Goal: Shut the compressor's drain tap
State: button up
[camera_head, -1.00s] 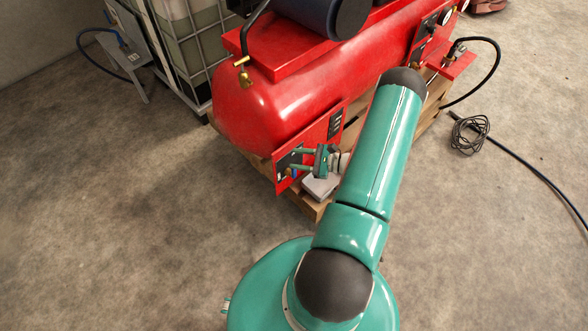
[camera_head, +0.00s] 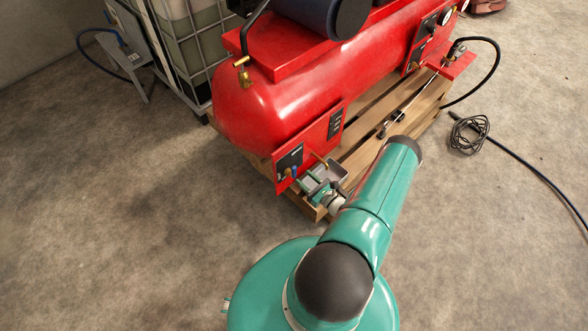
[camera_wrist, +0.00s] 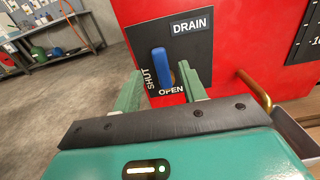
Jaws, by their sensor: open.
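The drain tap has a blue lever (camera_wrist: 160,62) on a black panel marked DRAIN (camera_wrist: 195,45), on the compressor's red end plate. In the wrist view the lever stands roughly upright, with SHUT lettered to its left and OPEN below. A brass part shows behind it. In the head view the tap (camera_head: 294,171) is small, at the compressor's near lower corner. My gripper (camera_wrist: 160,72) is open, with one green finger on each side of the lever in the picture. I see no contact. In the head view my gripper (camera_head: 304,184) is just below and right of the tap.
The red compressor (camera_head: 270,105) stands on a wooden pallet (camera_head: 370,143). A grey tray (camera_head: 333,169) and a bent brass pipe (camera_wrist: 255,90) are right of the panel. A coiled black cable (camera_head: 469,133) lies at right. The floor at left is clear.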

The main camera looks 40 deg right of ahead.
aim_at(295, 170)
jog(key=w, duration=0.7)
jog(key=shift+a, duration=0.15)
jog(key=shift+c, duration=0.2)
grip_shut()
